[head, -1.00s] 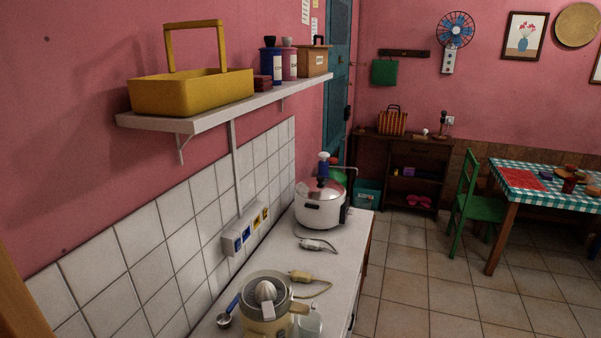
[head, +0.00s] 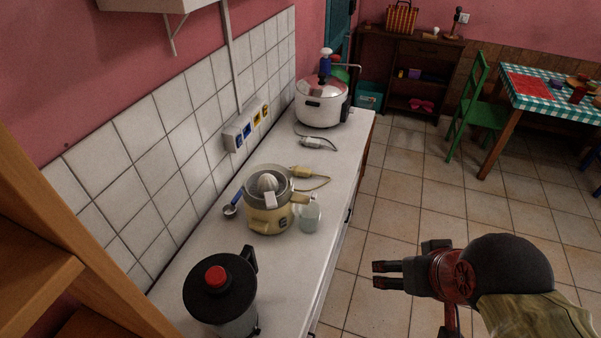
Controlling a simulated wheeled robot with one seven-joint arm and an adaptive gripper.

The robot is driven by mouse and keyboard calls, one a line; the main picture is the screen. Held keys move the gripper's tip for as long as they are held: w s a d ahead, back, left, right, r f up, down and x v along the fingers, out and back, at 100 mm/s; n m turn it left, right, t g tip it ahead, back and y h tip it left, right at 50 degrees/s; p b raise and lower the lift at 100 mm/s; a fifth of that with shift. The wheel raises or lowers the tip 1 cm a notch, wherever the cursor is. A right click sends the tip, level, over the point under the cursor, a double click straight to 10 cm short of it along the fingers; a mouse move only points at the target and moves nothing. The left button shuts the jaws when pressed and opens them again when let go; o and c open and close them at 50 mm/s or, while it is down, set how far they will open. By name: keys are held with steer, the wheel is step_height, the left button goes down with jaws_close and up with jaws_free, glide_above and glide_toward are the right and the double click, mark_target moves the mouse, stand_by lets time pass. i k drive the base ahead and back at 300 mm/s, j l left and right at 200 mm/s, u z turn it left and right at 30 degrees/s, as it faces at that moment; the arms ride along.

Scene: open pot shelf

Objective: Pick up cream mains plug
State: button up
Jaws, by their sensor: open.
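The cream mains plug (head: 306,171) lies on the white counter behind the cream citrus juicer (head: 268,222). Its cord curves down on the right, back toward the juicer. My gripper (head: 376,274) is at the lower right, above the floor and to the right of the counter. It is open and empty, with its fingers pointing left. It is well apart from the plug.
A grey-white plug (head: 311,142) lies farther back, near the rice cooker (head: 319,106). A socket strip (head: 246,129) is on the tiled wall. A glass (head: 310,217), a scoop (head: 231,210) and a black-lidded pot (head: 220,290) also stand or lie on the counter (head: 330,180).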

mark_target(297, 170)
steer(key=u, duration=1)
steer(key=i+l+u, duration=0.3)
steer(key=l+u, duration=0.35)
steer(key=l, duration=0.2)
steer(key=i+l+u, duration=0.1)
steer(key=l+u, duration=0.2)
steer(key=l, duration=0.2)
steer(key=l+u, duration=0.35)
steer(key=i+l, duration=0.05)
steer(key=l, duration=0.05)
